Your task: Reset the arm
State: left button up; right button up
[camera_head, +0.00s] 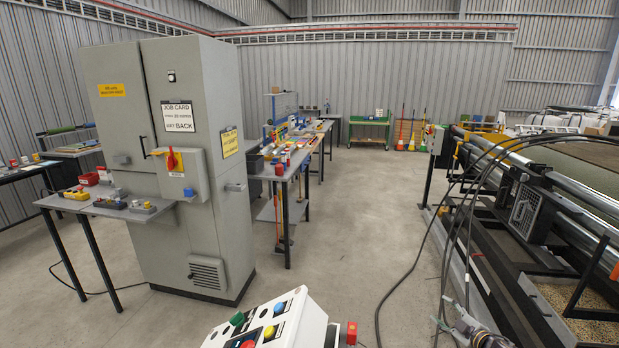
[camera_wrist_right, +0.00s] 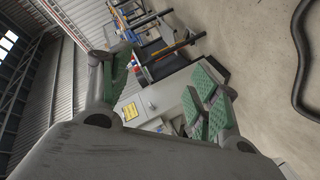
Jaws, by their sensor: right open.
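My right gripper (camera_head: 478,335) shows at the bottom edge of the head view, right of centre, partly cut off by the frame. It is apart from the machine beside it. In the right wrist view its green-padded fingers (camera_wrist_right: 160,92) stand wide apart with nothing held between them. Beyond them the grey cabinet with a yellow label (camera_wrist_right: 130,111) and the workbench appear tilted, at a distance. My left gripper is not in view.
A white control box with coloured buttons (camera_head: 275,322) stands at the bottom centre. A grey cabinet (camera_head: 120,120) stands left, with a small table (camera_head: 105,208). Black cables (camera_head: 412,240) hang near the long machine (camera_head: 520,270) at right. The middle floor (camera_head: 370,200) is clear.

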jog(key=s+d+f+m+g+h, duration=0.2)
jog(key=s+d+f+h, duration=0.15)
jog(key=f, duration=0.45)
jog(key=s+d+f+m+g+h, duration=0.1)
jog(key=s+d+f+m+h, duration=0.15)
jog(key=s+d+f, duration=0.4)
jog(key=s+a+f+m+g, duration=0.2)
jog(key=s+a+f+g, duration=0.15)
jog(key=s+f, duration=0.65)
jog(key=s+a+f+m+g, duration=0.2)
jog(key=s+a+f, duration=0.3)
jog(key=s+f, duration=0.55)
jog(key=s+a+f+g, duration=0.1)
jog(key=s+a+f, duration=0.3)
jog(key=s+a, duration=0.3)
jog(key=s+a+f+m+g+y, duration=0.1)
jog(key=s+a+f, duration=0.3)
jog(key=s, duration=1)
jog(key=s+a+f+m+g+y, duration=0.1)
jog(key=s+a+f+g, duration=0.2)
jog(key=s+a, duration=0.8)
notch_tip(320, 180, down, 2)
jog(key=shift+s, duration=0.3)
